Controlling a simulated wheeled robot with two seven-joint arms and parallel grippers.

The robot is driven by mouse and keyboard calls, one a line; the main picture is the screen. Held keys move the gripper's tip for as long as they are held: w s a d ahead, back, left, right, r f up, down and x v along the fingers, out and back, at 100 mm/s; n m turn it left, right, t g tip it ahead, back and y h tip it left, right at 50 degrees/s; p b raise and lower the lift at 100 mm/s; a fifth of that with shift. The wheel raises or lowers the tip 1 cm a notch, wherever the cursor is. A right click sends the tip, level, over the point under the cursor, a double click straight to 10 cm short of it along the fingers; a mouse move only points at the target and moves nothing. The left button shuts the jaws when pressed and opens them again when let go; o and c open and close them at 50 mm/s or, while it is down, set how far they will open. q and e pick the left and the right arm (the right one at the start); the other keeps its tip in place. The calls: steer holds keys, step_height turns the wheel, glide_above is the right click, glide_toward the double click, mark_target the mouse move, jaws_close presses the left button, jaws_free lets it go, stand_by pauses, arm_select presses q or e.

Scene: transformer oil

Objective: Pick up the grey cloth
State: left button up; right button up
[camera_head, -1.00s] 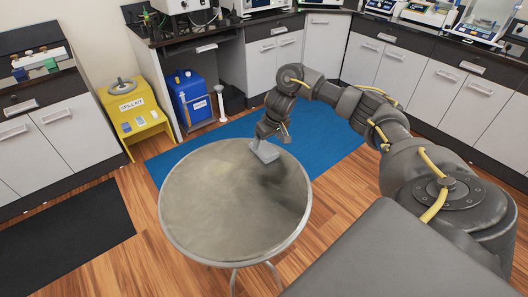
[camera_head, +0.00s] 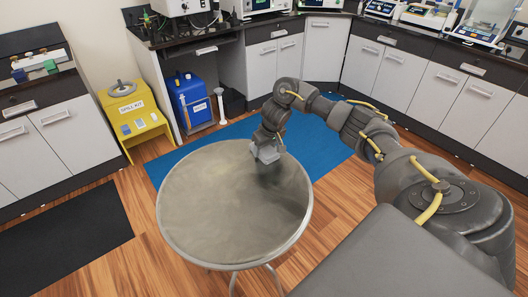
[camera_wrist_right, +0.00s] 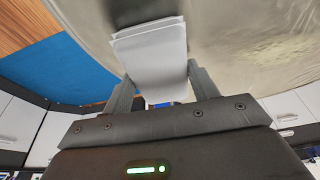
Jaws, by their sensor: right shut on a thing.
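The grey cloth (camera_head: 265,155) is a small, pale, folded pad at the far edge of the round table (camera_head: 225,215). My right gripper (camera_head: 266,144) is above it, pointing down, and is shut on it. In the right wrist view the cloth (camera_wrist_right: 152,50) lies between the two fingers of the gripper (camera_wrist_right: 162,88), with its layered edge towards the tabletop. I cannot tell whether its lower edge still touches the table. My left gripper is not in view.
The rest of the worn metal tabletop is bare. A yellow spill kit stand (camera_head: 130,112) and a blue container (camera_head: 190,100) stand beyond it at the back left. A blue mat (camera_head: 325,130) lies on the floor. Cabinets with lab equipment line the back.

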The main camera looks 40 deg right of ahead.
mark_target(264, 149)
steer(key=shift+c, duration=0.8)
steer(key=shift+r, duration=0.1)
steer(key=shift+r, duration=0.55)
steer(key=r+p, duration=0.2)
steer(key=r, duration=0.1)
steer(key=shift+a+r, duration=0.15)
steer(key=shift+a, duration=0.05)
steer(key=s+a+r+p, duration=0.5)
steer(key=a+r, duration=0.3)
steer(key=a, duration=0.4)
steer(key=shift+s+a+r+p, duration=0.2)
steer(key=shift+s+p, duration=0.2)
steer(key=shift+s, duration=0.15)
